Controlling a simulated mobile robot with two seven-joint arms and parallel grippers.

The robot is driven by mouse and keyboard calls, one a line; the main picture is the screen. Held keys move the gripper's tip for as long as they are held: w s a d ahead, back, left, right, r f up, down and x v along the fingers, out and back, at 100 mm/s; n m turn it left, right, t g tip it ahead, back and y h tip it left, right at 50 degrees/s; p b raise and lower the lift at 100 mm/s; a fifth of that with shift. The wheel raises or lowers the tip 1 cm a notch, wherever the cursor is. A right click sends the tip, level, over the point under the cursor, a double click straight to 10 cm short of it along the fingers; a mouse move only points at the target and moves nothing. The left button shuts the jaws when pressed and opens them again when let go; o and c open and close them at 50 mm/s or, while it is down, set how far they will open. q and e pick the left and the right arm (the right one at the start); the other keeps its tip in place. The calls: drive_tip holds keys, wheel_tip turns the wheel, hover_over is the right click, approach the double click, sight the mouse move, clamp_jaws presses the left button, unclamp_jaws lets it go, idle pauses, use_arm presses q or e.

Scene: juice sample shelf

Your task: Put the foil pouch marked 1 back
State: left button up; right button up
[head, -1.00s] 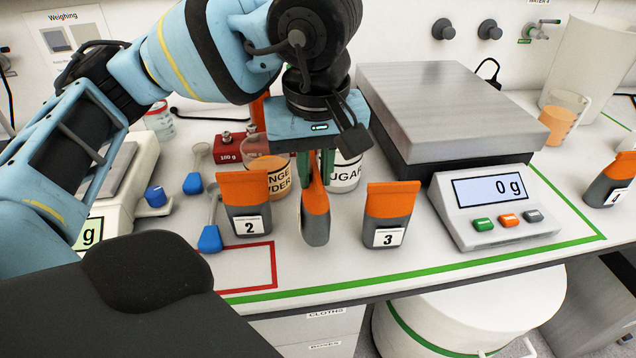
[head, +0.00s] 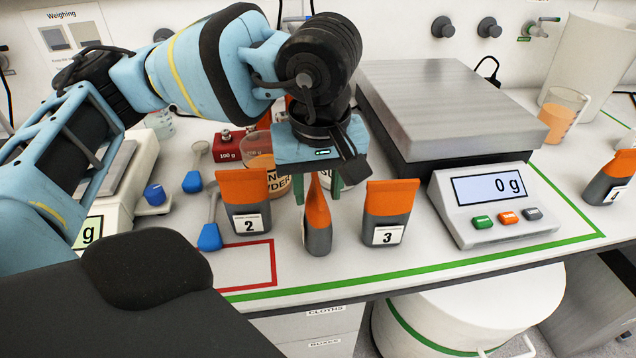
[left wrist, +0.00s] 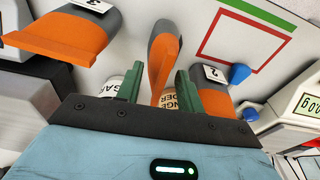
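An orange and grey foil pouch (head: 318,222) stands upright and edge-on on the white bench between pouch 2 (head: 246,203) and pouch 3 (head: 388,213). Its number is hidden, so I cannot read whether it is 1. It also shows in the left wrist view (left wrist: 163,55), between the green fingers. My left gripper (head: 318,187) is open just behind the pouch's top, a finger on either side with gaps; it also shows in the left wrist view (left wrist: 159,87). My right gripper is not in view.
Pouch 4 (head: 611,177) stands at far right. A large scale (head: 487,204) reads 0 g at right. Powder and sugar containers stand behind the pouches, partly hidden. A blue scoop (head: 209,237) lies left of pouch 2. The red-outlined area (head: 248,268) in front is empty.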

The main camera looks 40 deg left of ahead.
use_arm(q)
wheel_tip(320, 180, up, 12)
drive_tip(key=d+p, duration=0.1)
drive_tip(key=shift+s+r, duration=0.15)
drive_tip(key=shift+s, duration=0.3)
idle(0.3)
